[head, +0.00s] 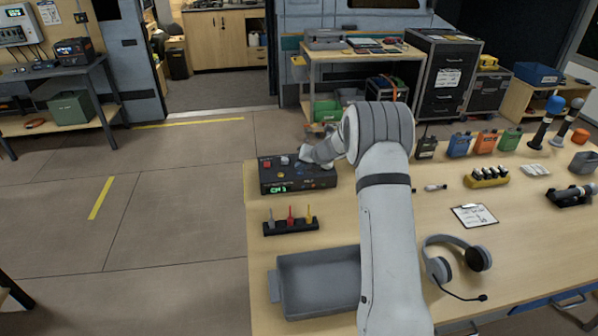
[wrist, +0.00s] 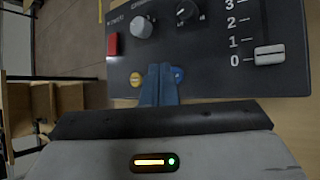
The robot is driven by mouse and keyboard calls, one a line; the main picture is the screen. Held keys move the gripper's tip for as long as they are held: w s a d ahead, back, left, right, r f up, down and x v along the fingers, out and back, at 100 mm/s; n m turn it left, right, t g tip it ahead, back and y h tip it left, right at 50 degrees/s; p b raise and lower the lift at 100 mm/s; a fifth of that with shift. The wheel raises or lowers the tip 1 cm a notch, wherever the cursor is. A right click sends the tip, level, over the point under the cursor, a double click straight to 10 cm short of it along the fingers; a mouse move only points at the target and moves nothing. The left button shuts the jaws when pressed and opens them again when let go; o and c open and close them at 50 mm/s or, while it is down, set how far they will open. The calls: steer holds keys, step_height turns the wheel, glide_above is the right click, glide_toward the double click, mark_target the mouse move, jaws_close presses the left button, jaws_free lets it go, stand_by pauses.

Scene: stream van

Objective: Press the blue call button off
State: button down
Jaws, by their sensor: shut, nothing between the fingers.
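The dark control box (head: 263,177) stands at the left end of the table in the head view, and its panel (wrist: 222,55) fills the upper right of the wrist view. The blue call button (wrist: 179,74) shows beside my fingertips, just to their right and partly covered by them. Whether it is lit or pressed, and whether I touch it, I cannot tell. My gripper (wrist: 158,72) is shut and empty over the panel's near edge. In the head view, my arm's end is above the box and my fingertips are hard to make out.
Near the blue button are a yellow button (wrist: 136,79), a red button (wrist: 113,44), a grey knob (wrist: 142,27), a dark knob (wrist: 186,13) and a slider (wrist: 270,56). A grey tray (head: 290,258) and a small rack (head: 291,228) lie nearer on the table.

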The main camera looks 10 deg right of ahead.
steer(key=shift+r, duration=0.1)
step_height(320, 180, up, 6)
steer(key=p, duration=0.6)
